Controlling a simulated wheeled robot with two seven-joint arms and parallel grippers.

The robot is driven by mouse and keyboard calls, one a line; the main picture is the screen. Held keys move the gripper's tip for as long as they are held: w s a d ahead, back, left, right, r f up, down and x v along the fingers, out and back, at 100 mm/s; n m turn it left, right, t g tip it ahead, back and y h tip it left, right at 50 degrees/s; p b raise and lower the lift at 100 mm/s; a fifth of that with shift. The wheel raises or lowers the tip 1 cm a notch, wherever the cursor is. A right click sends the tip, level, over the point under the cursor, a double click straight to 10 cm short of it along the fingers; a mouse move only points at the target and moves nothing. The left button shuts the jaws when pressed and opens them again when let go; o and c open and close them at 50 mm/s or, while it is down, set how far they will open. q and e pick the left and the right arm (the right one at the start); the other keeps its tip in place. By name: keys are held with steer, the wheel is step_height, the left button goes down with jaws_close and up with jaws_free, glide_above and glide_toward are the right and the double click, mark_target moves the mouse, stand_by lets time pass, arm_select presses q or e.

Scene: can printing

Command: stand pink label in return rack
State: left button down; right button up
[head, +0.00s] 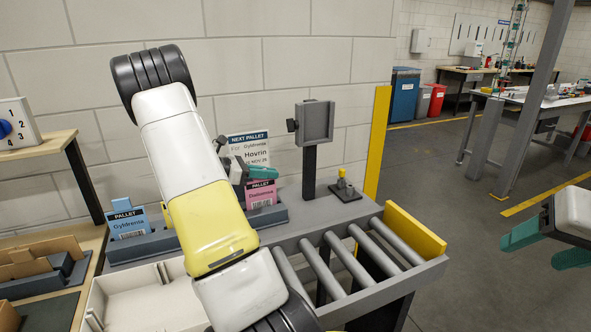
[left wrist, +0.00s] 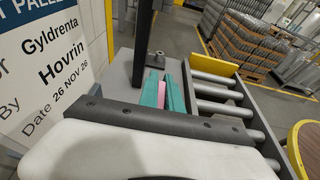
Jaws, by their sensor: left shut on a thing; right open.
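The pink label (head: 261,197), printed "PALLET" and "Dalsumme", is upright in the head view, its lower edge at the dark grey rack (head: 279,216). Whether it rests in the rack's slot or hangs just above, I cannot tell. My left gripper (head: 262,173) is shut on the label's top edge. In the left wrist view a pink strip of the label (left wrist: 162,92) shows between the teal fingers. A blue label (head: 128,222), "Gyldrenta", stands in the left part of the rack. My left arm hides the rack's middle. My right gripper (head: 545,246) is open and empty at the right edge.
A "NEXT PALLET" sign (head: 249,150) is on the wall behind. A grey post-mounted device (head: 315,122) and a small yellow-topped stand (head: 343,187) are right of the rack. A roller conveyor (head: 350,257) lies in front right, a pale tray (head: 140,297) front left.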

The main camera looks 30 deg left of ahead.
arm_select(q)
steer(key=shift+f, duration=0.25)
steer(key=c, duration=1.5)
jaws_free()
steer(key=shift+o, duration=0.2)
steer(key=v, duration=0.7)
steer(key=shift+s+a+r, duration=0.15)
steer(key=shift+s+a, duration=0.1)
steer(key=shift+s, duration=0.05)
